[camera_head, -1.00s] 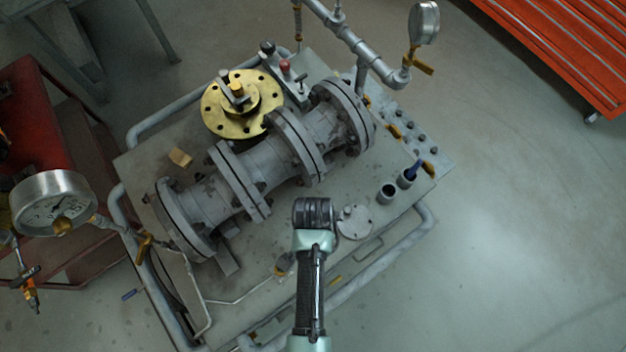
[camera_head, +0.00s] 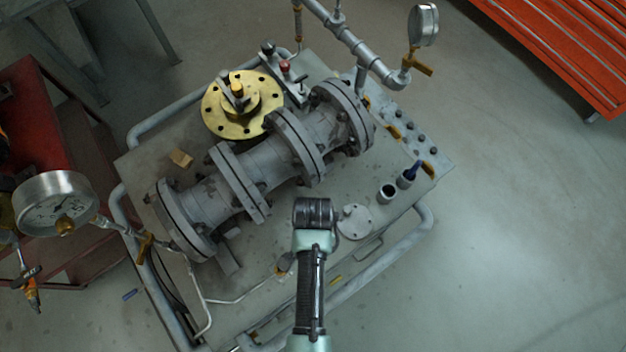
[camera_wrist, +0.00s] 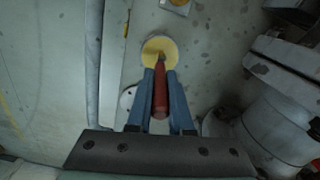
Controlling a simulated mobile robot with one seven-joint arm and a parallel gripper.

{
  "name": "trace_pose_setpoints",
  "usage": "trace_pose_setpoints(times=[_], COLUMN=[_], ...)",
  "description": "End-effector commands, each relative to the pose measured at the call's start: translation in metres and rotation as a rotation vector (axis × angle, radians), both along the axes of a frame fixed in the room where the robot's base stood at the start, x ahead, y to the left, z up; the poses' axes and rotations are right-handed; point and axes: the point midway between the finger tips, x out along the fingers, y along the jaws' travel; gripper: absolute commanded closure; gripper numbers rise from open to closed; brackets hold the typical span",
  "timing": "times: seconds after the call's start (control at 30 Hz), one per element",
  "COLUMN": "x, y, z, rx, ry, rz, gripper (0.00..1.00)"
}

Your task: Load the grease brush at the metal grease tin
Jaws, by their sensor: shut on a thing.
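My gripper (camera_wrist: 160,76) shows in the wrist view, its two blue fingers closed on a brush with a red handle (camera_wrist: 160,98). The brush points away from the wrist, and its brownish tip (camera_wrist: 165,62) overlaps a round tin with a yellow inside (camera_wrist: 155,46). I take this to be the grease tin. I cannot tell whether the bristles touch the grease or hover above it. In the head view my arm hides the gripper and brush, and I cannot clearly make out the tin.
The flanged grey valve body (camera_head: 205,205) lies across the bench, with a brass flange (camera_head: 215,118) behind it. A grey disc (camera_head: 355,222) and two cups, one empty (camera_head: 387,195) and one holding a blue-handled item (camera_head: 411,174), stand right of my arm. A pressure gauge (camera_head: 55,203) juts out left.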

Motion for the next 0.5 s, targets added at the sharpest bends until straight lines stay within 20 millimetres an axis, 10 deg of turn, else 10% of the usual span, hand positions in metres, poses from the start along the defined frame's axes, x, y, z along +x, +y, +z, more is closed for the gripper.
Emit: trace_pose_setpoints(times=[0.5], x=[-0.001], y=[0.000], z=[0.030], rx=[0.000], ry=[0.001], rz=[0.000], gripper=[1.00])
